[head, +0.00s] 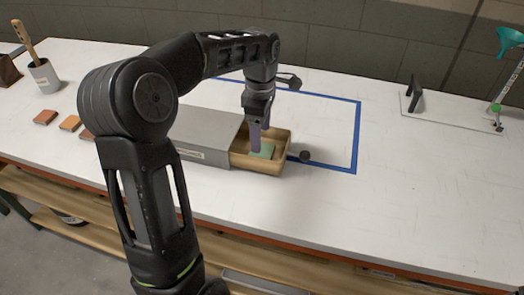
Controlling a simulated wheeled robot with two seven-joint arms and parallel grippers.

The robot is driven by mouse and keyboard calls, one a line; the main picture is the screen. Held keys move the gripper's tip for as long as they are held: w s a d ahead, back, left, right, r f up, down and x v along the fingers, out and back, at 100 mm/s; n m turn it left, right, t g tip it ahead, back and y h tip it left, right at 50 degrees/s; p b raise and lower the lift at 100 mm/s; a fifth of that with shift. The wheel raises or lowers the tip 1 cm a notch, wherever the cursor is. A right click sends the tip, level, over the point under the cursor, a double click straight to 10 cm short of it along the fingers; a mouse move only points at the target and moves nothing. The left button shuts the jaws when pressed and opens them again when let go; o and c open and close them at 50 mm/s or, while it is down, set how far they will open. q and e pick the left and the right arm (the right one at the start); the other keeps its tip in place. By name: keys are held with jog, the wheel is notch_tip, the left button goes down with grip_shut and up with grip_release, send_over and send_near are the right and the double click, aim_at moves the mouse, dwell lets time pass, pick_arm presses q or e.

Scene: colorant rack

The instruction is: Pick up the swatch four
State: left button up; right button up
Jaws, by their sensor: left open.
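A flat green swatch (264,151) lies in the open wooden drawer (283,147) of a grey box (216,128). I cannot read a number on it, but it may be swatch four. My left gripper (256,148) points down into the drawer, its fingers at the left side of the green swatch. It is open; whether a finger touches the swatch I cannot tell. My left arm hides part of the box. My right gripper is out of view.
Red (45,117), orange (70,123) and brownish (87,134) swatches lie on the white table at left, near a cup (44,76) with a brush. A dark knob (305,156) sits at the drawer's front.

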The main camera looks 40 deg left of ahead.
pick_arm(q)
jog(key=shift+f, duration=0.15)
notch_tip(320, 180, down, 5)
jog(key=shift+w+d+p, duration=0.1)
jog(key=shift+p, duration=0.4)
jog(key=shift+c, duration=0.6)
jog(key=c, duration=1)
notch_tip(320, 180, up, 10)
jog(key=shift+b, duration=0.4)
